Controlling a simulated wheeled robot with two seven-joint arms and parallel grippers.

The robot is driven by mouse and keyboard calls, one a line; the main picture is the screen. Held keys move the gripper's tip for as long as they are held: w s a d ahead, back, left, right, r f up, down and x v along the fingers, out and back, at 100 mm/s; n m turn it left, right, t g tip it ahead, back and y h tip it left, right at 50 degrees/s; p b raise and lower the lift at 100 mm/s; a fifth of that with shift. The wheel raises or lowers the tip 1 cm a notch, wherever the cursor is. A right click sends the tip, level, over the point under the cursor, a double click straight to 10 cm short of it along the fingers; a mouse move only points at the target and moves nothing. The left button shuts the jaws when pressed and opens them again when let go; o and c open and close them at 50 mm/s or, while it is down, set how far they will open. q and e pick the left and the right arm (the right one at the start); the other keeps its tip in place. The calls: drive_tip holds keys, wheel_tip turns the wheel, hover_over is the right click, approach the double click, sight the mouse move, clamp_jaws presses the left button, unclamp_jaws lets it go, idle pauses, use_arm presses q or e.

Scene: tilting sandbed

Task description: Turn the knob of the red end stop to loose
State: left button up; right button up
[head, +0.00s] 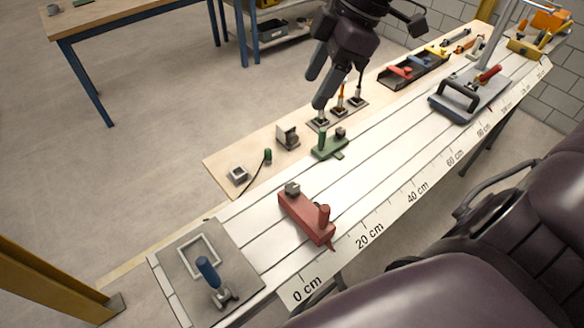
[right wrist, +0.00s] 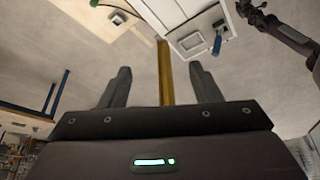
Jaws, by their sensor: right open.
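The red end stop (head: 303,216) sits across the slotted white bed near the 10 to 20 cm marks in the head view. An upright red knob (head: 324,217) stands at its near end, and a small grey block (head: 292,188) is at its far end. The knob's setting cannot be read. My right gripper (head: 318,90) is open and empty, above the far side of the bed and well apart from the red end stop. Its two spread fingers (right wrist: 160,88) show in the right wrist view with nothing between them.
A green stop (head: 328,146) stands farther along the bed. A grey plate with a blue handle (head: 208,272) is at the near-left end. A grey plate with a black handle (head: 460,95) is farther right. Small parts stand on the wooden board (head: 225,165) behind.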

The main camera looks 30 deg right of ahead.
drive_tip(key=b, duration=1.8)
approach(294, 188)
use_arm(q)
drive_tip(key=w+f, duration=0.3)
drive_tip(key=f, duration=0.5)
drive_tip(key=w+d+f, duration=0.1)
drive_tip(key=w+f, duration=0.2)
drive_tip(key=f, duration=0.6)
drive_tip(key=shift+w+b, duration=0.2)
drive_tip(key=shift+b, duration=0.1)
use_arm(e)
drive_tip(key=shift+x, duration=4.15)
use_arm(q)
drive_tip(key=shift+d, duration=0.15)
use_arm(e)
drive_tip(key=c, duration=1)
use_arm(q)
drive_tip(key=shift+r, duration=0.1)
